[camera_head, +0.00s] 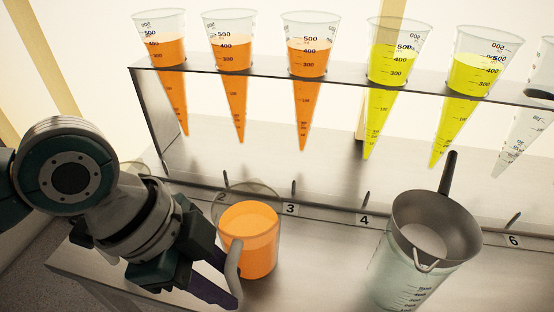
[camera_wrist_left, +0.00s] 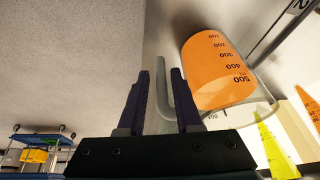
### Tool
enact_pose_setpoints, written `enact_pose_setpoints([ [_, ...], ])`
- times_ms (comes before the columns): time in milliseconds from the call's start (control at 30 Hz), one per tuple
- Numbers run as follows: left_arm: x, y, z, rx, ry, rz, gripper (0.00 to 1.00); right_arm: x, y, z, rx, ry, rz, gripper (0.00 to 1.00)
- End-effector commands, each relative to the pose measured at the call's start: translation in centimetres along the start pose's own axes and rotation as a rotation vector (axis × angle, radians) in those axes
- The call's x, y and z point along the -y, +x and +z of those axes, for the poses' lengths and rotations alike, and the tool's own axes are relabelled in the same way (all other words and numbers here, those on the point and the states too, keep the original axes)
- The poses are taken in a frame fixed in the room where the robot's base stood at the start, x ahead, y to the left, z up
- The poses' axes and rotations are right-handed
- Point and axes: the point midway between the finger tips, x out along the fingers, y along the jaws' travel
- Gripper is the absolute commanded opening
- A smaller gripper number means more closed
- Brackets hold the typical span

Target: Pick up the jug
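The jug (camera_head: 252,245) is a clear measuring jug with orange juice in it. It stands upright on the metal shelf near label 3, and its grey handle (camera_head: 234,272) faces my left arm. In the left wrist view, the jug (camera_wrist_left: 215,70) shows on the right with its scale marks, and its handle (camera_wrist_left: 162,82) lies between the two dark fingers. My left gripper (camera_head: 222,288) is at the handle with its fingers apart, one on each side. I cannot tell whether either finger touches it. My right gripper is not in view.
A metal rack (camera_head: 268,75) above holds several conical glasses with orange or yellow juice; the rightmost looks empty. To the right, a dark strainer (camera_head: 437,225) with a handle sits on a second clear jug (camera_head: 400,275). The shelf between the jugs is clear.

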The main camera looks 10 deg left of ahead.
Motion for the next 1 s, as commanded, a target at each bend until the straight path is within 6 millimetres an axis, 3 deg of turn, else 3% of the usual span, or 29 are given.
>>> enact_pose_setpoints([
  [33,0.1,1.2,0.0,-0.002,-0.002,0.001,0.33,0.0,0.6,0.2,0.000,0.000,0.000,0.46],
  [167,0.1,2.8,0.0,-0.001,0.000,0.001,0.33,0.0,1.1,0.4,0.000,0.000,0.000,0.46],
  [433,0.1,3.2,0.0,0.001,0.001,-0.001,0.33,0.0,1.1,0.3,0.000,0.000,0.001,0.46],
  [733,0.1,3.1,0.0,0.000,0.000,0.000,0.02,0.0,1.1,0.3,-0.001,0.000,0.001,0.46],
  [1000,0.1,3.1,0.0,0.000,0.000,0.000,0.00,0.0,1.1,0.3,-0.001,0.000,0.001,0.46],
])
